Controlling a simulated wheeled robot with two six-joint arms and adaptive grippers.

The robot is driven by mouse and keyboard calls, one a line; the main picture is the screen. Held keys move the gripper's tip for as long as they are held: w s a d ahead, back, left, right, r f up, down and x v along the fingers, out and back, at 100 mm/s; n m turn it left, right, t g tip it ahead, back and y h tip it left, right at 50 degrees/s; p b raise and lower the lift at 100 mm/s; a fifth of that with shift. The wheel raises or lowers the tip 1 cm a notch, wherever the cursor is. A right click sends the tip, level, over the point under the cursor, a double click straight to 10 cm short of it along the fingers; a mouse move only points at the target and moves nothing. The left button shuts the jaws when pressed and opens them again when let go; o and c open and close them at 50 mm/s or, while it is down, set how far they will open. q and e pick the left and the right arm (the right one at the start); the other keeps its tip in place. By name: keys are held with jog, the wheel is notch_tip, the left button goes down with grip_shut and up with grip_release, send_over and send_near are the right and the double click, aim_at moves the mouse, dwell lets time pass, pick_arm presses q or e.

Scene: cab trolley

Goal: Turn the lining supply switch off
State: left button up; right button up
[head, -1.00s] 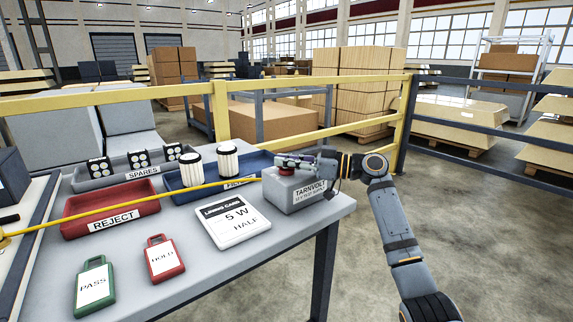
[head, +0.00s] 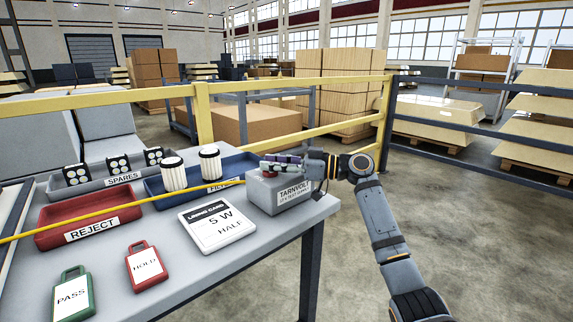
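The grey supply box (head: 266,197), labelled TARNVOLT, stands at the right end of the grey table. A red switch part (head: 269,174) shows on top of it, mostly covered by my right gripper (head: 268,162). My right gripper comes in from the right and lies level just above or against this red part; I cannot tell if they touch. Its finger opening is too small and covered to judge. The switch position is hidden. My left gripper is out of view.
A white lining card (head: 217,228) lies left of the box. A blue tray (head: 155,187) with white cylinders, a red REJECT tray (head: 50,238) and a SPARES tray (head: 75,189) stand behind. Green PASS (head: 72,296) and red HOLD (head: 146,268) tags lie in front. A yellow rail (head: 120,98) runs behind.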

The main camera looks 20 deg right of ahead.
jog(key=v, duration=1.1)
